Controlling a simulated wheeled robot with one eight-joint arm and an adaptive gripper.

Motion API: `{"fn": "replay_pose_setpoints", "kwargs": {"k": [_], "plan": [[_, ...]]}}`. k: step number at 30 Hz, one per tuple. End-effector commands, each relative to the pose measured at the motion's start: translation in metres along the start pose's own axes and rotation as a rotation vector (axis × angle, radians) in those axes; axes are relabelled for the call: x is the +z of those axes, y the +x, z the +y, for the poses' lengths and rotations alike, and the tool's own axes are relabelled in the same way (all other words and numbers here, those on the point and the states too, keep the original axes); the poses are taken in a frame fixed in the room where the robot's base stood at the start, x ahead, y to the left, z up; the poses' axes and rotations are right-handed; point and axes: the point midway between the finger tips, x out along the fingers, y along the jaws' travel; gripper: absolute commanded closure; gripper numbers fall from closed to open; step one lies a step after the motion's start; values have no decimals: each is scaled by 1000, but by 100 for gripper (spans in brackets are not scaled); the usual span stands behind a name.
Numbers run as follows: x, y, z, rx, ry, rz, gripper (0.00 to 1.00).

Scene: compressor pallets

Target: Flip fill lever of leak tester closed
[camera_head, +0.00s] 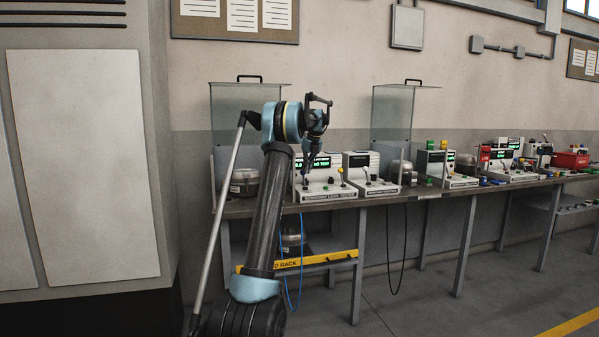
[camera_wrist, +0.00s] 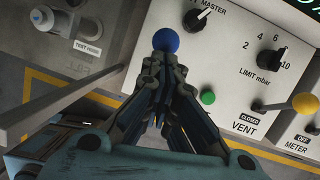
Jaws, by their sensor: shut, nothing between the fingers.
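The leak tester (camera_head: 326,193) stands on the bench, a pale console with a lit green display. In the wrist view its panel (camera_wrist: 225,60) fills the upper right. A blue ball knob (camera_wrist: 166,41) sits just beyond my fingertips; I cannot tell if they touch it. The lever below this knob and any FILL label are hidden behind my gripper (camera_wrist: 165,64), which is shut and empty. To the right is a yellow ball lever (camera_wrist: 303,103) above a VENT label reading CLOSED. In the head view my gripper (camera_head: 309,165) points down over the tester's left part.
A black MASTER knob (camera_wrist: 196,20), a LIMIT knob (camera_wrist: 270,57) and a green button (camera_wrist: 208,97) are close by on the panel. A grey fixture marked TEST HOOD (camera_wrist: 86,47) is at left. A METER unit (camera_head: 372,187) adjoins on the right.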

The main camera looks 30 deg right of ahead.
Motion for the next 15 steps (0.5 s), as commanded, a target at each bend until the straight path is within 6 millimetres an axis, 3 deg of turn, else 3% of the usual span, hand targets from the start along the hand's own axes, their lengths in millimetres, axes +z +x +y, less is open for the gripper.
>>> {"fn": "replay_pose_setpoints", "kwargs": {"k": [15], "plan": [[0,-1,-14,-4,13,-2,100]]}}
